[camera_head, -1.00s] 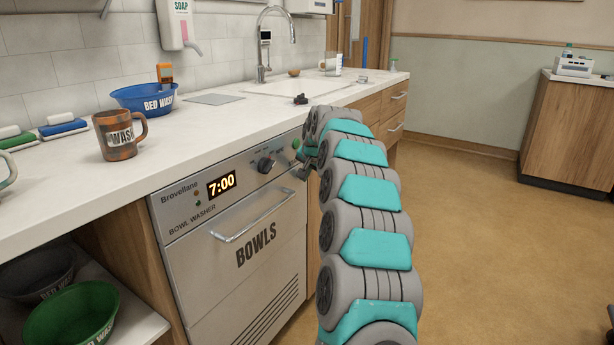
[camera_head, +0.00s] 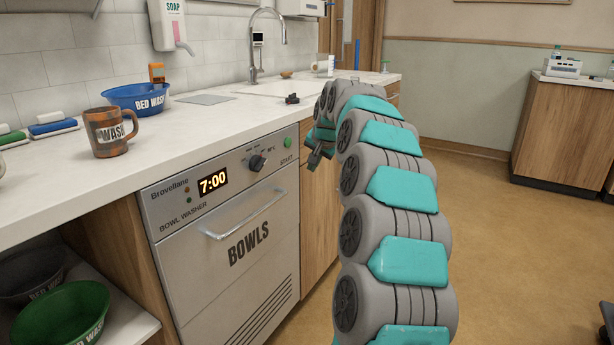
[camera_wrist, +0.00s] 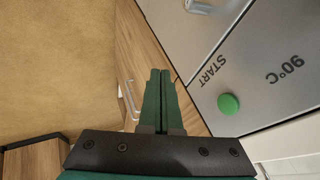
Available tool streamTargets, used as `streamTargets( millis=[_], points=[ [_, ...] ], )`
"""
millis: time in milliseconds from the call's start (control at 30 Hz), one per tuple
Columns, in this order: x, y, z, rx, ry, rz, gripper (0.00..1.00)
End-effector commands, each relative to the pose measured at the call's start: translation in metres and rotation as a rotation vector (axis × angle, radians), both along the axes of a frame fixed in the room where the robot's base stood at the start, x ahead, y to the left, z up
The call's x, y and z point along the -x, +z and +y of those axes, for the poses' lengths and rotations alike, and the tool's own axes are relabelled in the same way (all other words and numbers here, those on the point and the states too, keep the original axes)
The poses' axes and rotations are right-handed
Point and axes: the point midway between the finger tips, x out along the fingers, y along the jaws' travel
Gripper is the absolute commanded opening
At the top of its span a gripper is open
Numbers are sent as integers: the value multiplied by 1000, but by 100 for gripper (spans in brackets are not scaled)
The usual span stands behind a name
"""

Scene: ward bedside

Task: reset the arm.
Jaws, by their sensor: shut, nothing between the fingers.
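My arm (camera_head: 395,190) rises on the right of the head view and bends over toward the counter front. My gripper (camera_head: 318,155) hangs in front of the wooden cupboard, to the right of the bowl washer (camera_head: 225,215). In the wrist view its two green fingers (camera_wrist: 159,100) are together, with nothing between them. The washer's green START button (camera_head: 286,142) is left of the gripper in the head view. The button also shows in the wrist view (camera_wrist: 228,104), to the right of the fingers and apart from them. The washer door is closed and its display reads 7:00.
On the counter (camera_head: 195,120) stand a brown mug (camera_head: 108,134), a blue basin (camera_head: 136,99) and a small dark object (camera_head: 292,99). A green bowl (camera_head: 62,315) sits on the low shelf at left. Open floor (camera_head: 490,240) lies to the right.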

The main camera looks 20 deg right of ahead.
Motion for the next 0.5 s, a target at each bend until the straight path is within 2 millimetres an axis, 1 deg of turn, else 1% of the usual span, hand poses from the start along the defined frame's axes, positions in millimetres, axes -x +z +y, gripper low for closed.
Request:
streamTargets(
  millis=[33,133,233,333,433,467,500],
  points=[
    [6,7,-1,1,-1,-1,0],
    [13,17,0,1,-1,-1,0],
    [17,22,0,0,-1,1,0],
    [19,23,2,0,4,4,0],
    [29,22,13,3,31,19,0],
    [34,21,19,5,47,28,0],
    [43,18,30,8,73,47,0]
  ],
)
